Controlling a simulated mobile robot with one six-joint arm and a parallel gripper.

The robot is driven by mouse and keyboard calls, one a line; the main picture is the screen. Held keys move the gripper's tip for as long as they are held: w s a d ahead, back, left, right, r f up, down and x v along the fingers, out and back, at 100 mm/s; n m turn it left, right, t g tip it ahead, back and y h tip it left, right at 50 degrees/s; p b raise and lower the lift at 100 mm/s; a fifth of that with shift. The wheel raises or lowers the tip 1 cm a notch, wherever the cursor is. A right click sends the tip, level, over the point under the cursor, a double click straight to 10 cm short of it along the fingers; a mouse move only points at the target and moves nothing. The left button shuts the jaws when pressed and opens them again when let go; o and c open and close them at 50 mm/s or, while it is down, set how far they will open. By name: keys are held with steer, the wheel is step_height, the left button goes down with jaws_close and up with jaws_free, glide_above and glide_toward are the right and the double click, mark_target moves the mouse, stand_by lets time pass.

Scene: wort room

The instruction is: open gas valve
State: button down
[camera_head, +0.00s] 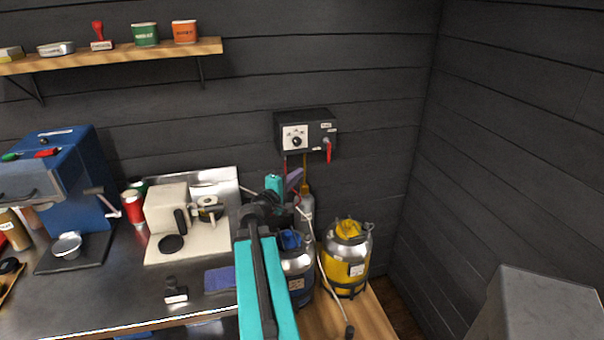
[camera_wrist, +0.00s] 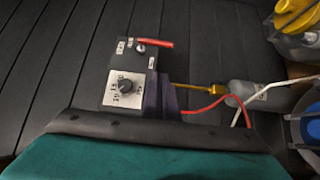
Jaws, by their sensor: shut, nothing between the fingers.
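A black wall box (camera_head: 305,122) carries a white dial plate with a black knob (camera_head: 297,141) and a red lever (camera_head: 328,151) that hangs down. A small grey gas bottle (camera_head: 307,205) with a yellow fitting stands below the box; the bottle also shows in the wrist view (camera_wrist: 250,93). My gripper (camera_head: 296,178) has purple fingers, shut and empty, below the box and apart from the lever. In the wrist view the fingers (camera_wrist: 160,96) overlap the box's lower edge.
A yellow-topped keg (camera_head: 346,262) and a blue-topped keg (camera_head: 297,265) stand near the bottle, with loose hoses. A cream machine (camera_head: 172,222) and a blue machine (camera_head: 60,180) stand on the counter at left. The wall right of the box is clear.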

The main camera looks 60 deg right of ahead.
steer(key=s+d+p, duration=0.4)
steer(key=d+p, duration=0.1)
steer(key=d, duration=0.6)
steer(key=shift+d, duration=0.35)
